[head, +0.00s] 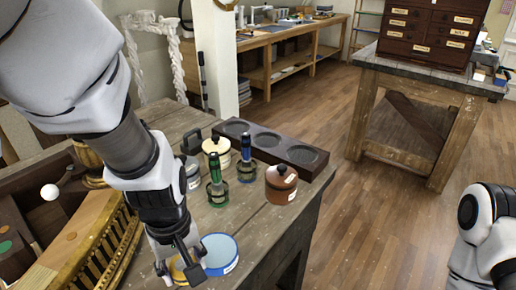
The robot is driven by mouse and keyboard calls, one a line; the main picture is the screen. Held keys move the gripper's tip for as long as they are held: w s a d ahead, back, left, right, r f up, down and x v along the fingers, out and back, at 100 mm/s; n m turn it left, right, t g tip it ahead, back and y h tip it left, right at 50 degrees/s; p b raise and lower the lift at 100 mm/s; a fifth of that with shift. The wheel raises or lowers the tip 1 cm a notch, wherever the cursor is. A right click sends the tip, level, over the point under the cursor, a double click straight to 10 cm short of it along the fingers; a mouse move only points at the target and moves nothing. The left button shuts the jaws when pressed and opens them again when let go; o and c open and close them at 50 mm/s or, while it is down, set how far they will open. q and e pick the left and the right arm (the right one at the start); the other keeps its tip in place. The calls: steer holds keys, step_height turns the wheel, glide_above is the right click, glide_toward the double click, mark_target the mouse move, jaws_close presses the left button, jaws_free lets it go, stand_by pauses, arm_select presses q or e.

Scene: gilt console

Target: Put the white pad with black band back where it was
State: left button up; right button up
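I cannot make out a white pad with a black band in the head view. A dark tray (236,127) with three round recesses lies on the wooden table; the recesses look empty. My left gripper (180,271) points down at the table's near part, over a yellow round thing (179,266) and beside a blue round tin (221,252). The fingers and arm partly hide the yellow thing, and I cannot tell whether they grip it. My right arm shows at the right edge; its gripper is out of view.
A gilt-edged console (105,245) is at left. Open floor lies right.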

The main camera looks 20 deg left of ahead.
arm_select(q)
steer(key=w+a, duration=0.2)
steer(key=w, duration=0.2)
steer(key=w+a+f+p, duration=0.1)
steer(key=w+a, duration=0.2)
steer(key=w, duration=0.2)
steer(key=w+a+p, duration=0.1)
steer(key=w+a, duration=0.1)
steer(key=w, duration=0.2)
steer(key=shift+w+a+f, duration=0.25)
steer(key=shift+a+f, duration=0.05)
steer(key=shift+a, duration=0.05)
step_height(320, 180, down, 3)
steer(key=shift+s+f, duration=0.1)
steer(key=shift+f, duration=0.2)
steer(key=shift+f, duration=0.1)
steer(key=o, duration=1.1)
steer(key=shift+r, duration=0.2)
step_height(320, 180, up, 12)
steer(key=shift+f, duration=0.1)
